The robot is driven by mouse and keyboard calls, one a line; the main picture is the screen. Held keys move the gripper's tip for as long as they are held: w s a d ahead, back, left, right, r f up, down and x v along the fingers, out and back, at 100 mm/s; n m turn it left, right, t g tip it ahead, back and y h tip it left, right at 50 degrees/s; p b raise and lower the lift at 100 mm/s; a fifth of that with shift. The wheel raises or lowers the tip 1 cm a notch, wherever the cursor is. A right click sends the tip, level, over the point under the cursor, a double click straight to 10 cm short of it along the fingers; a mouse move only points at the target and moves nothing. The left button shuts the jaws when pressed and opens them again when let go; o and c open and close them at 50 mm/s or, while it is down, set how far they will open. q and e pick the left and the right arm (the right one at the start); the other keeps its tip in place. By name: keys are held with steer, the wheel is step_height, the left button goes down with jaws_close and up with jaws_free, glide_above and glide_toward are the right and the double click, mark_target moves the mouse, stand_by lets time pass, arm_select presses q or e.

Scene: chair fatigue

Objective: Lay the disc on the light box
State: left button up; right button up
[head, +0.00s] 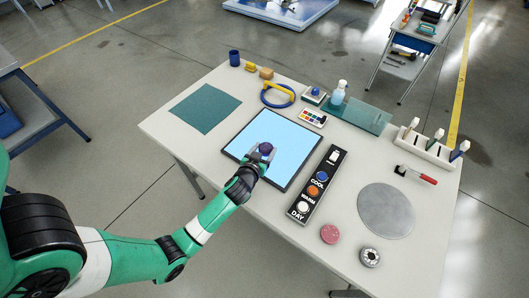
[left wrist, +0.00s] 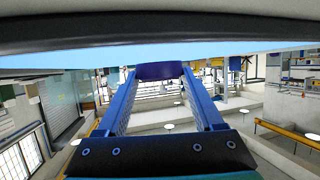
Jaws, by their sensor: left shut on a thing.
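The light box (head: 291,134) is a dark-framed panel with a glowing pale blue face, lying flat on the table. In the left wrist view the dark blue disc (left wrist: 158,71) spans the fingertips, against the pale blue face. I cannot tell whether the disc touches the face. My right gripper is not in view.
A black strip (head: 318,187) marked COOL, WARM and DAY lies right of the light box. A large grey round plate (head: 386,211), a pink puck (head: 329,233) and a grey puck (head: 370,257) lie farther right. A yellow-and-blue ring (head: 278,95) and paint palette (head: 313,117) lie behind.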

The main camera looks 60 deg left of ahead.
arm_select(q)
steer(key=shift+f, duration=0.15)
steer(key=shift+f, duration=0.15)
steer(key=o, duration=1.4)
steer(key=shift+r, duration=0.35)
steer(key=p+v, duration=0.1)
steer(key=v, duration=0.5)
steer(key=p+v, duration=0.1)
steer(key=v, duration=0.5)
steer(key=shift+f, duration=0.25)
